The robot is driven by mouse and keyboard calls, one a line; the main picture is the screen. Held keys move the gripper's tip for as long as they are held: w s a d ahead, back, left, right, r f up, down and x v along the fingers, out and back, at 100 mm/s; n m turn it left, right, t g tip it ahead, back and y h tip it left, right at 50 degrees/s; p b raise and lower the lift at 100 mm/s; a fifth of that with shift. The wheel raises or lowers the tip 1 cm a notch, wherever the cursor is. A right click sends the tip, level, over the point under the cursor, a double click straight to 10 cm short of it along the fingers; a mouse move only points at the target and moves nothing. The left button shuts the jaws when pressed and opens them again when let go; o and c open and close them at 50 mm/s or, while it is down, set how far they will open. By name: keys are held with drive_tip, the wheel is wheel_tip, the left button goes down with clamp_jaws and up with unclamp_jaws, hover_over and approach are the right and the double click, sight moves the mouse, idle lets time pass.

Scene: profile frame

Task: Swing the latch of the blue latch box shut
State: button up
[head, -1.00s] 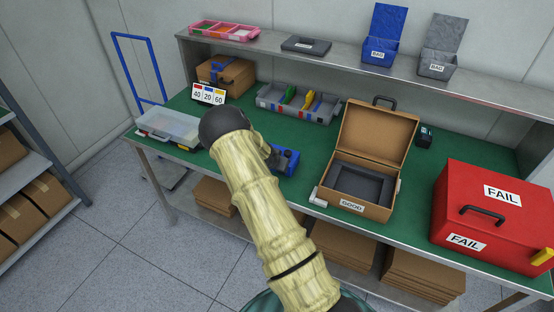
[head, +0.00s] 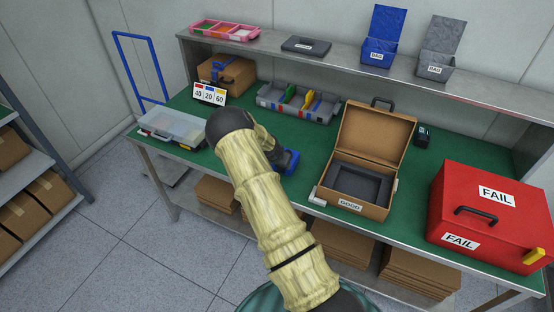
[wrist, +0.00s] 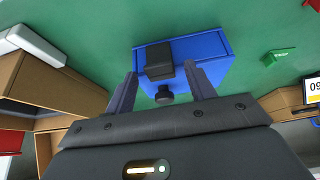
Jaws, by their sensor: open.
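The blue latch box (wrist: 208,48) lies on the green table top, in front of my gripper in the wrist view. A black latch block (wrist: 158,60) is on its near side, with a round black knob (wrist: 164,95) just below it. My gripper (wrist: 162,84) is open, with one finger on each side of the knob and nothing visibly clamped. I cannot tell whether the fingers touch the latch or box. In the head view only a part of the blue box (head: 290,160) shows, and my arm hides the rest.
An open brown case (head: 360,195) stands right of the blue box. A grey divided tray (head: 300,103) is behind it, and a clear-lidded case (head: 170,127) is at left. A red FAIL box (head: 490,215) is at far right. A small green piece (wrist: 280,56) lies nearby.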

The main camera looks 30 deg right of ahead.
drive_tip(key=b+v, duration=0.2)
drive_tip(key=v, duration=1.5)
drive_tip(key=shift+s+a+r, duration=0.1)
drive_tip(key=shift+s, duration=0.1)
drive_tip(key=s+a+r+n+y, duration=0.1)
drive_tip(key=s+a+r+n, duration=0.1)
drive_tip(key=s+a, duration=0.3)
drive_tip(key=s+a+r+n+y, duration=0.2)
drive_tip(key=s+a+n, duration=0.3)
drive_tip(key=s, duration=0.6)
drive_tip(key=s+a+r+n+y, duration=0.1)
drive_tip(key=s+a+r+n, duration=0.2)
drive_tip(key=s, duration=0.5)
drive_tip(key=shift+s+a+r+g, duration=0.25)
drive_tip(key=shift+s+a+g, duration=0.15)
drive_tip(key=shift+a, duration=0.5)
drive_tip(key=shift+w, duration=0.15)
